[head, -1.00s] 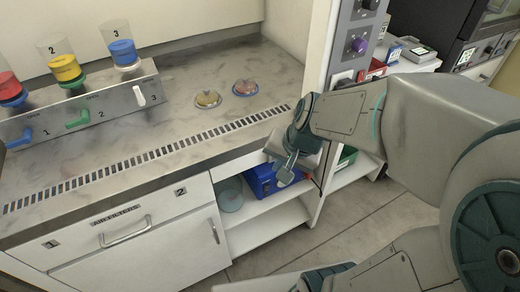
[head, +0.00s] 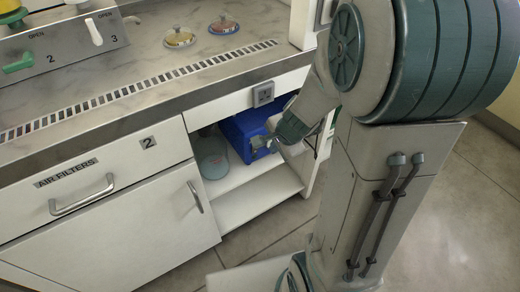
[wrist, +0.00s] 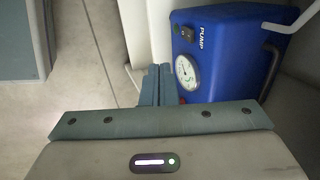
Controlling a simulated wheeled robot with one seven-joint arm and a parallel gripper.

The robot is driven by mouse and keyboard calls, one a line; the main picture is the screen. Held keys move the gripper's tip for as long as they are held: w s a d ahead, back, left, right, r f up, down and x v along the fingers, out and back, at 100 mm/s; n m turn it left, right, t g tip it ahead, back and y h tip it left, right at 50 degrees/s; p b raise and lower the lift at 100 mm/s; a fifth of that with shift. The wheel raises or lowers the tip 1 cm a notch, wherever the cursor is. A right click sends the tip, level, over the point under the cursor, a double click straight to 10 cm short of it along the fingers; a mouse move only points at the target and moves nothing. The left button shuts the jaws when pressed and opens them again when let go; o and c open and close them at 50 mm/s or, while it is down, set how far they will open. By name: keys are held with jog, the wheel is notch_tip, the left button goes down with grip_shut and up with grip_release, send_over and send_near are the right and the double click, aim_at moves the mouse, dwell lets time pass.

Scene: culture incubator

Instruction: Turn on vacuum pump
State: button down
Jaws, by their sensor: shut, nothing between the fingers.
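The vacuum pump is a blue box (head: 245,132) on the shelf of the open bay under the counter. The wrist view shows it close up, with the word PUMP, a round white gauge (wrist: 186,72) and a dark switch (wrist: 186,33) on its front. A small red part (wrist: 182,100) shows low on the front, partly hidden by my fingers. My gripper (wrist: 158,72) is shut and empty, its fingertips just left of the gauge in the wrist view. In the head view my gripper (head: 270,144) is at the pump's right front. I cannot tell whether it touches.
A pale green round container (head: 211,158) stands left of the pump. A grey socket (head: 263,94) is on the counter's front edge above the bay. A light handle or tube (wrist: 290,20) rises over the pump. The cabinet wall bounds the bay on the left; floor is clear in front.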

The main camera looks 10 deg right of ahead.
jog(key=shift+f, duration=0.1)
jog(key=b, duration=0.6)
send_near(255, 151)
notch_tip(255, 151, down, 5)
jog(key=shift+w+a, duration=0.2)
jog(key=shift+w, duration=0.55)
jog(key=shift+w+a+p, duration=0.1)
jog(key=shift+w+p, duration=0.25)
jog(key=shift+p, duration=0.05)
jog(key=shift+r, duration=0.25)
